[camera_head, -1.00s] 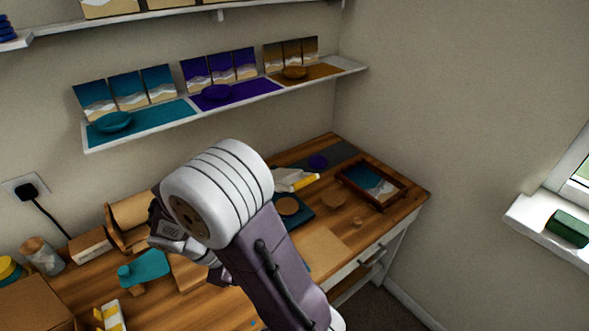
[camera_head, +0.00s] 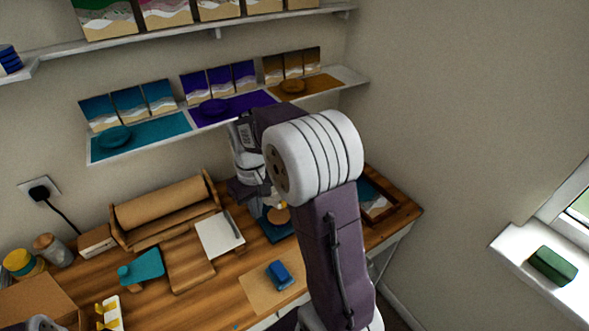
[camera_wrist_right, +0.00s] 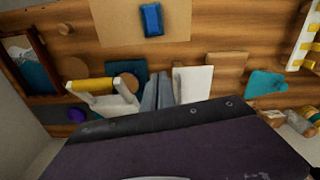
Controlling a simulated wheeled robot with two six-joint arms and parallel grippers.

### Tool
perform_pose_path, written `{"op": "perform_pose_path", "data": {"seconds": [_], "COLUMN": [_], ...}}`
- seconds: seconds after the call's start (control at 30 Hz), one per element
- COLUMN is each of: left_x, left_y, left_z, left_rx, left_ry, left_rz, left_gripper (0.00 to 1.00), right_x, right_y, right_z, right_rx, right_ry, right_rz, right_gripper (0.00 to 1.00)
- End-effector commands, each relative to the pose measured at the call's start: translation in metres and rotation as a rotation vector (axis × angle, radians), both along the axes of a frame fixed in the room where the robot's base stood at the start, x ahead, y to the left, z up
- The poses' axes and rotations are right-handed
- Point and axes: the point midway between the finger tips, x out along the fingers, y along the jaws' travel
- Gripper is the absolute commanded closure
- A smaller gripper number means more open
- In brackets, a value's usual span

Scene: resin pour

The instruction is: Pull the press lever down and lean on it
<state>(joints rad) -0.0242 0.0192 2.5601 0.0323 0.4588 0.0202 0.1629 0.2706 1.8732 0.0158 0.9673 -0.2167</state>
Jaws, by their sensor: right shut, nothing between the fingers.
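The press is white with a yellow lever (camera_wrist_right: 92,86) and stands by a dark blue base (camera_wrist_right: 125,68) in the right wrist view. In the head view my arm hides most of the press, and only part of its blue base (camera_head: 277,228) and a bit of yellow show. My right gripper (camera_wrist_right: 158,90) is shut and empty, with its fingers just to the right of the white press frame (camera_wrist_right: 117,102) in the wrist view. In the head view the right gripper (camera_head: 270,194) is above the press area. Contact with the lever cannot be told.
A blue block (camera_head: 279,275) lies on a tan sheet (camera_head: 258,289) in front. A white card (camera_head: 219,235), a teal piece (camera_head: 142,269) and a wooden roll holder (camera_head: 165,206) are on the bench to the left. A framed picture (camera_head: 378,199) lies right. A shelf (camera_head: 140,146) runs above.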

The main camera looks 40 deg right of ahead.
Motion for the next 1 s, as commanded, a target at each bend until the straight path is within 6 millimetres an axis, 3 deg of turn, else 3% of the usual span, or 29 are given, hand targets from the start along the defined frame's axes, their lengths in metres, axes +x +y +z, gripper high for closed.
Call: {"op": "perform_pose_path", "data": {"seconds": [0.03, 0.2, 0.3, 0.37, 0.67, 1.0], "left_x": [0.0, 0.0, 0.0, 0.0, 0.0, 0.0], "left_y": [0.0, 0.0, 0.001, 0.001, 0.001, 0.001], "left_z": [0.031, 0.09, 0.117, 0.123, 0.122, 0.133], "left_rx": [0.0, 0.0, 0.0, 0.0, 0.0, 0.0], "left_ry": [0.0, 0.0, -0.001, -0.001, 0.0, 0.0], "left_rz": [0.0, 0.0, 0.0, 0.0, 0.0, 0.0], "left_gripper": [1.0, 1.0, 1.0, 1.0, 1.0, 1.0], "right_x": [0.011, 0.038, 0.045, 0.047, 0.048, 0.048], "right_y": [-0.013, -0.065, -0.095, -0.106, -0.115, -0.115], "right_z": [0.035, 0.103, 0.129, 0.135, 0.127, 0.062], "right_rx": [-0.002, -0.004, -0.005, -0.005, -0.005, -0.003], "right_ry": [0.001, 0.014, 0.018, 0.021, 0.023, 0.026], "right_rz": [-0.014, -0.079, -0.123, -0.142, -0.157, -0.156], "right_gripper": [1.0, 1.0, 1.0, 1.0, 1.0, 1.0]}}
